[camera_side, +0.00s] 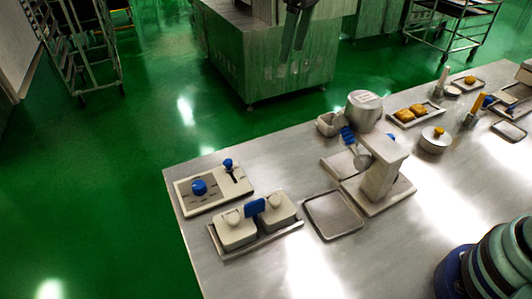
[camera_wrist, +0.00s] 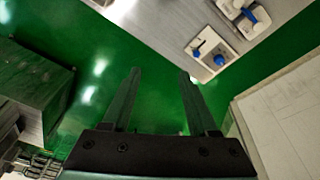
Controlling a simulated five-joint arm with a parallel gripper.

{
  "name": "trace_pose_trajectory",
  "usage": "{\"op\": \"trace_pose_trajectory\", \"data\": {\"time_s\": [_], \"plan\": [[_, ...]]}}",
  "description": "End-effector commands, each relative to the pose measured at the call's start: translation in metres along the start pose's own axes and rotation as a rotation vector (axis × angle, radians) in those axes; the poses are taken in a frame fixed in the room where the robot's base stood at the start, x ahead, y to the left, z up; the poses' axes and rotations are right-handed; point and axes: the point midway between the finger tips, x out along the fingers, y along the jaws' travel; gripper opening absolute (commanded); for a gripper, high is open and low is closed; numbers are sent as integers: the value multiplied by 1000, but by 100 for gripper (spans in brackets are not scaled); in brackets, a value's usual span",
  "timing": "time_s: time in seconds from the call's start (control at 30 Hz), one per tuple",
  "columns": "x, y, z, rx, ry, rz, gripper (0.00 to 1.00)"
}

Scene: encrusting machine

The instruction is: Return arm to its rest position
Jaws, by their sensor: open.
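My gripper (camera_side: 295,42) hangs at the top of the side view, its two dark fingers apart and pointing down. It appears in front of a large metal cabinet (camera_side: 262,62), away from the things on the table. In the wrist view my gripper (camera_wrist: 159,74) is open, with nothing between its fingers and green floor (camera_wrist: 155,50) behind them. The encrusting machine (camera_side: 380,178) stands on the steel table (camera_side: 270,275), with a hopper on top. A control panel with a blue knob (camera_side: 199,187) lies at the table's left end; it also shows in the wrist view (camera_wrist: 215,48).
Two lidded white containers (camera_side: 235,230) sit on a tray beside an empty tray (camera_side: 332,214). Yellow-orange pieces (camera_side: 404,115) lie on a tray farther right. Stacked round items (camera_side: 495,265) fill the lower right corner. Rolling racks (camera_side: 85,45) stand on the floor.

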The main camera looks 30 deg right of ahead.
Motion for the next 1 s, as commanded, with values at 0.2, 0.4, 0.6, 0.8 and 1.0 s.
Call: {"op": "trace_pose_trajectory", "data": {"time_s": [0.2, 0.4, 0.6, 0.8, 1.0], "plan": [[-32, 22, 60, 141, 71, 36, 60], [-42, 32, 120, 266, 133, 68, 60], [-37, 33, 180, 388, 196, 102, 60], [-21, 30, 225, 484, 246, 128, 60], [-11, 28, 242, 524, 267, 139, 60]]}}
